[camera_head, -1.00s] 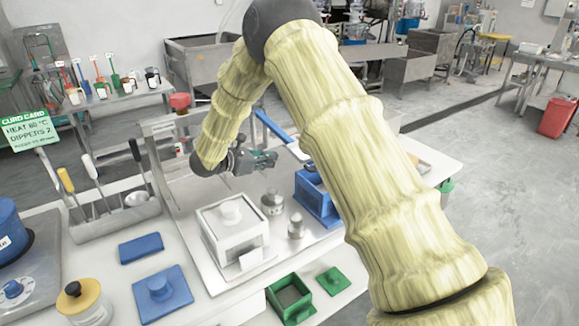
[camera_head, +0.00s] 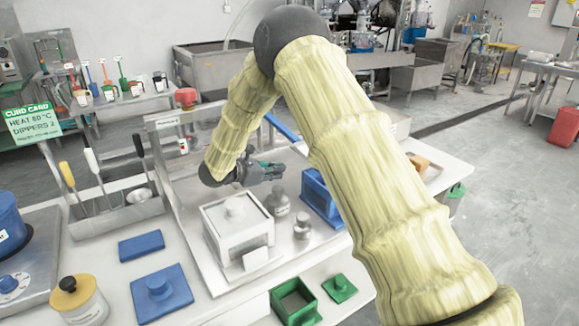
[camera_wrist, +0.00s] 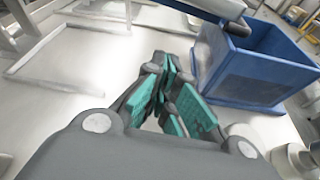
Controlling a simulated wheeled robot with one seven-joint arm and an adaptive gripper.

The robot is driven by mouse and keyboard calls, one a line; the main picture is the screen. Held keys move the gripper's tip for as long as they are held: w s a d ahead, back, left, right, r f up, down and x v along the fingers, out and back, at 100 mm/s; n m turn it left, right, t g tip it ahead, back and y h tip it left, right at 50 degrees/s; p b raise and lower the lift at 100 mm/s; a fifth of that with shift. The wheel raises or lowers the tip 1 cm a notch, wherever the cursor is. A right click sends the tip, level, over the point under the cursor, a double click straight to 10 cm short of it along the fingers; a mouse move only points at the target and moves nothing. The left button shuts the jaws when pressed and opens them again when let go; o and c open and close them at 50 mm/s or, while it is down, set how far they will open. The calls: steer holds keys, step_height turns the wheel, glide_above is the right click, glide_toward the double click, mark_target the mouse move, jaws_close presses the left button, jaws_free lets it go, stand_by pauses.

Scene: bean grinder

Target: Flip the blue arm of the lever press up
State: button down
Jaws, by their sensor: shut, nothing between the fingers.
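The blue arm (camera_head: 283,127) of the lever press shows behind my arm in the head view. It slants down to the right, and its far part is hidden by my arm. In the wrist view a blue and grey bar (camera_wrist: 215,8) crosses the top edge, above a blue open-topped box (camera_wrist: 255,68); it seems to be the same arm. The box also shows in the head view (camera_head: 318,196). My gripper (camera_head: 276,170) is left of the box and below the blue arm, apart from both. In the wrist view its teal-padded fingers (camera_wrist: 172,70) are shut and empty.
A white box press (camera_head: 238,228) and metal weights (camera_head: 277,201) stand just in front of my gripper. A utensil rack (camera_head: 118,212) is at the left. The metal tray left of my gripper has clear room.

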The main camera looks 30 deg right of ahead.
steer(key=p+x, duration=0.1)
steer(key=x, duration=0.8)
steer(key=shift+d+p, duration=0.15)
steer(key=shift+p, duration=0.2)
step_height(320, 180, up, 3)
steer(key=shift+s+d+p, duration=0.1)
steer(key=shift+s+p, duration=0.1)
steer(key=shift+p, duration=0.3)
steer(key=shift+r, duration=0.4)
steer(key=shift+s+r, duration=0.1)
steer(key=shift+r, duration=0.05)
